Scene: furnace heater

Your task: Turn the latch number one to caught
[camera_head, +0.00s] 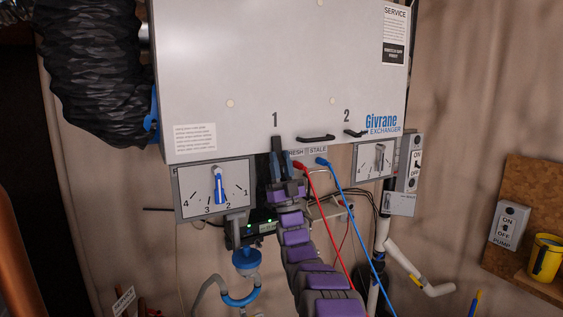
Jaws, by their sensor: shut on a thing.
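Latch number one (276,142) is a black lever on the lower edge of the grey exchanger cabinet, below the printed "1". It stands roughly upright. My gripper (279,160) is at it from below, shut on the latch, and partly hides its lower part. Latch number two (355,133) is a black lever below the "2", and lies nearly level.
A black handle (316,138) sits between the latches. Red (312,185) and blue (346,200) leads hang just right of my gripper. A dial with a blue knob (219,186) is at the left, another dial (378,160) at the right.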

